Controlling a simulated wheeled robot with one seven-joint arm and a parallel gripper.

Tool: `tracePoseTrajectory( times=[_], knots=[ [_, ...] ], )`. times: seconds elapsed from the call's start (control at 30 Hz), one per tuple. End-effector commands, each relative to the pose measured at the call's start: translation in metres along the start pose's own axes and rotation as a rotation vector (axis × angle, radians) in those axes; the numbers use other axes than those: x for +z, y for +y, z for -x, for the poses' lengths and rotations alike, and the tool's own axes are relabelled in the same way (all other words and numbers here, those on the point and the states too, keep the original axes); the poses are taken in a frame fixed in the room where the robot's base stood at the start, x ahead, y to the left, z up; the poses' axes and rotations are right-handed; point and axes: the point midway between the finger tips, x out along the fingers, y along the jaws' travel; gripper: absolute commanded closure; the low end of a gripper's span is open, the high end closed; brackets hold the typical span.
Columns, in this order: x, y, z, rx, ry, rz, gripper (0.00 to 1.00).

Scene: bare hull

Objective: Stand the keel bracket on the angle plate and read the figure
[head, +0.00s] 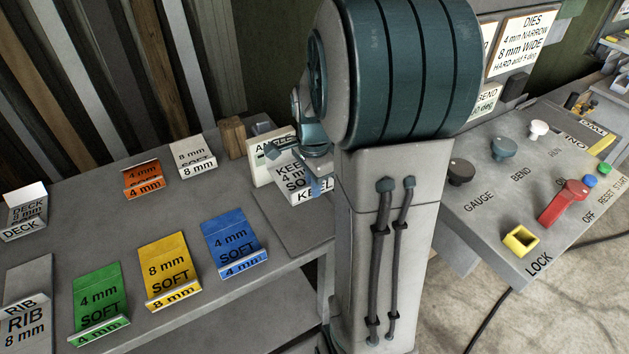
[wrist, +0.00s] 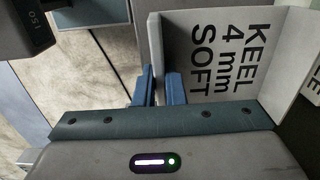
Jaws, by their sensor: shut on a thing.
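The keel bracket (head: 294,180) is a light grey bent sheet lettered KEEL 4 mm SOFT. It is at the angle plate, whose pale upright board (head: 261,168) carries partly covered lettering starting "AN". My gripper (head: 317,184) is shut on the bracket's edge. In the wrist view, my blue fingers (wrist: 160,88) pinch the left edge of the bracket (wrist: 225,50), with its bent flange at the right. I cannot tell whether the bracket touches the plate. No angle figure is readable on the board; my arm and the bracket cover part of it.
Orange (head: 143,179), blue (head: 235,242), yellow (head: 168,270) and green (head: 99,304) bent pieces stand on the grey bench, with grey DECK (head: 25,213) and RIB (head: 27,315) pieces at left. A wooden block (head: 232,138) stands behind. The control panel (head: 520,190) is at right.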

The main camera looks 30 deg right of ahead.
Motion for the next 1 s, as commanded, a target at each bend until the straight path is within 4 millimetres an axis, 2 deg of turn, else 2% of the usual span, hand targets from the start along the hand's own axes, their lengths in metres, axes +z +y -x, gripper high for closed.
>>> tracePoseTrajectory(
  times=[0.03,1.0],
  knots=[
    [0.0,0.0,-0.01,-0.001,0.0,0.001,1.0],
    [0.001,0.0,-0.105,-0.001,0.001,0.002,1.0]
  ],
)
